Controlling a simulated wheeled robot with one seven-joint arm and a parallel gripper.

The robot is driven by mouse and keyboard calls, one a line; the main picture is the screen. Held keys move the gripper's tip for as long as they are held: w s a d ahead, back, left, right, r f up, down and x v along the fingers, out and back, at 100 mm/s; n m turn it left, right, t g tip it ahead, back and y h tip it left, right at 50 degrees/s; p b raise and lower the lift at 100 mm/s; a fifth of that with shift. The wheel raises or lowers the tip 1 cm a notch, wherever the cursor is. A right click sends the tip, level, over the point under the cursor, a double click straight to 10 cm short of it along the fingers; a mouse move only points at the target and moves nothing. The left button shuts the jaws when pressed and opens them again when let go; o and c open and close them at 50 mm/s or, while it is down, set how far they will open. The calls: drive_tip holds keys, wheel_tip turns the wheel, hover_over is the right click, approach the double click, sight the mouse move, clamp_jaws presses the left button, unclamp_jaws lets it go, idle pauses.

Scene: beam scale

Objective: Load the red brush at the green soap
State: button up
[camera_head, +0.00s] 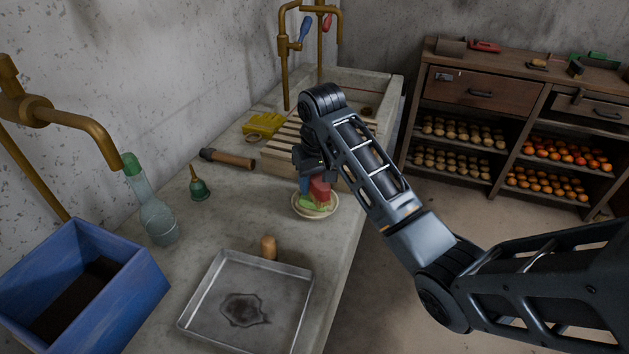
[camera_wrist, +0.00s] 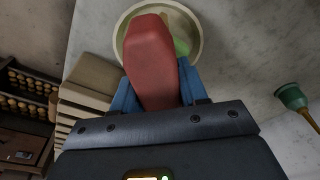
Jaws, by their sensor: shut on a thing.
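My gripper (camera_wrist: 158,88) is shut on the red brush (camera_wrist: 150,62), which lies between its blue fingers. In the head view the red brush (camera_head: 320,190) is just above the round cream dish (camera_head: 318,216). The green soap (camera_head: 309,202) sits in that dish, partly hidden behind the brush and fingers. In the wrist view a bit of the green soap (camera_wrist: 182,47) shows beside the brush, inside the dish rim (camera_wrist: 196,30). I cannot tell whether the brush touches the soap.
A metal tray (camera_head: 290,308) with a dark stain lies in front, near a small tan cylinder (camera_head: 268,248). A blue bin (camera_head: 150,285), a clear bottle (camera_head: 160,222) and a green bell-shaped tool (camera_head: 200,190) stand left. A wooden-handled tool (camera_head: 232,159) and slatted rack (camera_head: 278,152) lie behind.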

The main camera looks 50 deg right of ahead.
drive_tip(key=shift+f, duration=0.5)
idle(0.4)
drive_tip(key=shift+s+f+p, duration=0.1)
drive_tip(key=shift+f+p, duration=0.05)
drive_tip(key=shift+p, duration=0.15)
idle(2.0)
wheel_tip(320, 180, up, 5)
drive_tip(key=p, duration=0.4)
drive_tip(key=shift+p, duration=0.4)
drive_tip(key=shift+r, duration=1.15)
